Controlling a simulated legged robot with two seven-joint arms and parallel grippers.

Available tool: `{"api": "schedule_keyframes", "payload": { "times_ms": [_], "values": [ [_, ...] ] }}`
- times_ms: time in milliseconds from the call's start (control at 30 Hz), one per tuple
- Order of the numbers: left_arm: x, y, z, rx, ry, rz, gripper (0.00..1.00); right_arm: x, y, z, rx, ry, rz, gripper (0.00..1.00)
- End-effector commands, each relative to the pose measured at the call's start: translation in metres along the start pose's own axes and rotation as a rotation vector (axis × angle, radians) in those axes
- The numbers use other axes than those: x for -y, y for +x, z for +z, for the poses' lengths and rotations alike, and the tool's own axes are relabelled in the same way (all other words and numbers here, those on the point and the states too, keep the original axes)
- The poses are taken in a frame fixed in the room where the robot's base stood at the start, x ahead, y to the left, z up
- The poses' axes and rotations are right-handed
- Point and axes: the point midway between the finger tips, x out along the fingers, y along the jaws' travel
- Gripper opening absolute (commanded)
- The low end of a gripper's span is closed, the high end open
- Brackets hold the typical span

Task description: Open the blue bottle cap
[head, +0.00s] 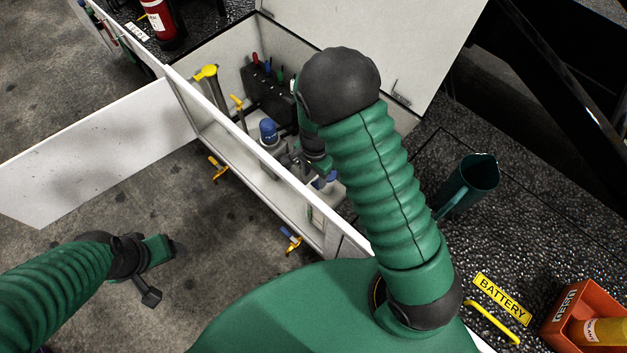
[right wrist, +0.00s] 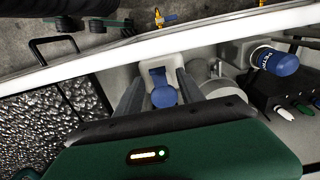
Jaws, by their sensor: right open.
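A blue cap (right wrist: 163,97) with a flat blue tab sits on a pale container in the right wrist view. My right gripper (right wrist: 158,88) is open, with one grey finger on each side of this cap. I cannot tell whether the fingers touch it. In the head view a blue cap (head: 325,181) shows partly below my right gripper (head: 308,163), which my arm partly hides. A second blue-topped container (head: 268,130) stands farther back in the same bin; it also shows at the right of the right wrist view (right wrist: 275,60). My left gripper (head: 158,272) hangs over the floor at lower left, away from the bin.
The white bin's near wall (head: 255,175) runs close beside the right gripper. A black tool holder (head: 268,92) and yellow-handled tools (head: 206,73) stand inside. A dark green jug (head: 468,185) and an orange box (head: 580,318) sit on the black textured top at right.

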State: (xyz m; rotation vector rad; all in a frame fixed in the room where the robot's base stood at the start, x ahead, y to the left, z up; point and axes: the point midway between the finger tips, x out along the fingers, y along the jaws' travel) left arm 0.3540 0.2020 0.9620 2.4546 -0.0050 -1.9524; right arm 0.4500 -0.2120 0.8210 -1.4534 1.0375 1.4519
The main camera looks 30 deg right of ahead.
Motion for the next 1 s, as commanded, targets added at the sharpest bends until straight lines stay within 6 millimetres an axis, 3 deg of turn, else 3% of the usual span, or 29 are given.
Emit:
{"api": "schedule_keyframes", "payload": {
  "times_ms": [100, 200, 500, 867, 1000],
  "values": [
    [0.0, 0.003, 0.001, 0.0, 0.001, 0.0, 0.74, -0.002, 0.023, -0.001, 0.002, 0.0, 0.003, 0.45],
    [0.0, 0.003, 0.001, -0.001, 0.001, 0.0, 0.74, 0.0, 0.033, -0.001, 0.0, 0.001, 0.001, 0.45],
    [0.0, 0.003, 0.001, -0.001, 0.001, 0.0, 0.74, 0.0, 0.037, 0.001, -0.001, -0.001, 0.0, 0.45],
    [0.0, 0.003, 0.001, -0.001, 0.001, 0.0, 0.74, 0.001, 0.037, 0.0, -0.001, -0.001, 0.0, 0.0],
    [0.0, 0.003, 0.001, -0.001, 0.001, 0.0, 0.74, 0.001, 0.037, -0.001, -0.002, 0.0, -0.001, 0.0]
  ]
}}
